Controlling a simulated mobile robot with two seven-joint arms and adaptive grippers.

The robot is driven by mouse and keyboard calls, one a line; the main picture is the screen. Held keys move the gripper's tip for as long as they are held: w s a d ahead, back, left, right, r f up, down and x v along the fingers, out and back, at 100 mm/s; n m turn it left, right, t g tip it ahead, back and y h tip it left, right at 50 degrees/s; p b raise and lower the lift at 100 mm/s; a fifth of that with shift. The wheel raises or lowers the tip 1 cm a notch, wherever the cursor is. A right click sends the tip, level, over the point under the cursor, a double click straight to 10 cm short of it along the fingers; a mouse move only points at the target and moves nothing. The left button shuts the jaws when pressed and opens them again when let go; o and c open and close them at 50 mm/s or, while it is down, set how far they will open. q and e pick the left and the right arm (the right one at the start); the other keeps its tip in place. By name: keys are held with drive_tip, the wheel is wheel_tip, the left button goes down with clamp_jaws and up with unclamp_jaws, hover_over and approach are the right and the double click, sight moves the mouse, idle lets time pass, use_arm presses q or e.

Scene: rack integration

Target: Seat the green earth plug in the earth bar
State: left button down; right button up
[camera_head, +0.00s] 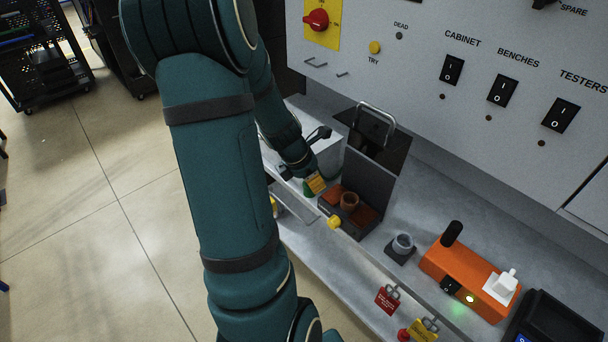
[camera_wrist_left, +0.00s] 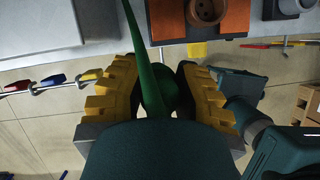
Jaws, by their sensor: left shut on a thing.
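My left gripper (camera_head: 314,185) is low at the bench's front edge, left of a grey stand with orange pads. In the left wrist view its yellow ridged fingers (camera_wrist_left: 160,92) are closed around the green earth plug (camera_wrist_left: 160,78). A green lead (camera_wrist_left: 138,30) runs from the plug toward the top of that view. In the head view only a small green patch of the plug (camera_head: 308,190) shows beside the fingers. The plug's lower end is hidden by the gripper. I cannot clearly pick out the earth bar in either view. My right gripper is not in view.
The grey stand (camera_head: 368,176) has orange pads and a brown round socket (camera_head: 349,200). A grey socket (camera_head: 402,244) and an orange box (camera_head: 468,272) stand to its right. A rail with tags (camera_head: 387,300) runs along the front. The switch panel (camera_head: 440,50) rises behind.

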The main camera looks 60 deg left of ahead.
use_arm(q)
drive_tip(key=shift+w+d+p, duration=0.6)
drive_tip(key=shift+w+d, duration=0.1)
drive_tip(key=shift+w, duration=0.4)
drive_tip(key=p, duration=0.4)
hover_over(356, 196)
drive_tip(key=s, duration=0.1)
drive_tip(key=shift+s, duration=0.1)
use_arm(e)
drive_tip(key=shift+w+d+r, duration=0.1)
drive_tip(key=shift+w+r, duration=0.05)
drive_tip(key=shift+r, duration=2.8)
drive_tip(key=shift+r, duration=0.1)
use_arm(q)
drive_tip(key=shift+f+b, duration=2)
drive_tip(key=shift+f, duration=0.05)
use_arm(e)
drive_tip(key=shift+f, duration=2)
use_arm(q)
drive_tip(key=c, duration=0.8)
unclamp_jaws()
drive_tip(key=shift+r, duration=0.1)
